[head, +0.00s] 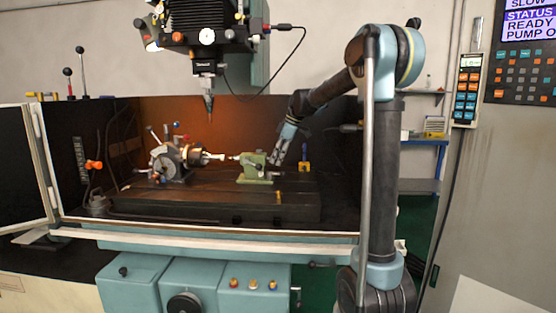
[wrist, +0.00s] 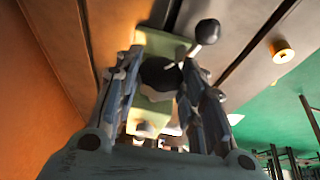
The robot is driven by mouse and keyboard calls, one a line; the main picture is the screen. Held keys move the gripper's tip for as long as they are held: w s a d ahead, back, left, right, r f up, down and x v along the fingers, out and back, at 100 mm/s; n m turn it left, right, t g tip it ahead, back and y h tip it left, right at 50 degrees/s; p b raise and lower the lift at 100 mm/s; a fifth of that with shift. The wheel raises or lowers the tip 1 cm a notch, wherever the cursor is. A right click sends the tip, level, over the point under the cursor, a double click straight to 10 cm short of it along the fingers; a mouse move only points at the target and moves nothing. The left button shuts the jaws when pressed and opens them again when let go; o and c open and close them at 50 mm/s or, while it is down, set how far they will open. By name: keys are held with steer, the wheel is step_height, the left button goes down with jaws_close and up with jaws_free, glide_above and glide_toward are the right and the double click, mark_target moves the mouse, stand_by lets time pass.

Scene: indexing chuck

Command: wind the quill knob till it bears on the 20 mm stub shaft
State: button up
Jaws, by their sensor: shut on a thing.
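The green tailstock (head: 254,169) stands on the machine table, right of the indexing chuck (head: 168,160). The bright stub shaft (head: 214,156) sticks out of the chuck toward it. The quill tip (head: 234,158) points at the shaft with what looks like a small gap; contact is too small to judge. My gripper (head: 275,158) is at the tailstock's right end. In the wrist view my gripper (wrist: 158,90) is shut on the dark quill knob (wrist: 158,74), partly hidden by the fingers. The pale green tailstock body (wrist: 165,45) lies behind the knob.
A ball-ended lever (wrist: 207,31) rises beside the right finger. The spindle with its tool (head: 209,95) hangs above, between chuck and tailstock. A yellow and blue item (head: 304,160) stands right of my gripper. The front of the table (head: 210,197) is mostly clear.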

steer(key=shift+w+g, duration=0.25)
steer(key=shift+g, duration=0.05)
steer(key=g, duration=0.2)
steer(key=shift+w+m+g, duration=0.2)
steer(key=shift+m+g, duration=0.1)
steer(key=shift+m, duration=0.1)
steer(key=shift+w+f+m+g, duration=0.1)
steer(key=shift+m+g, duration=0.3)
steer(key=shift+g, duration=1.3)
steer(key=o, duration=1.1)
steer(key=shift+f, duration=0.1)
step_height(320, 180, up, 10)
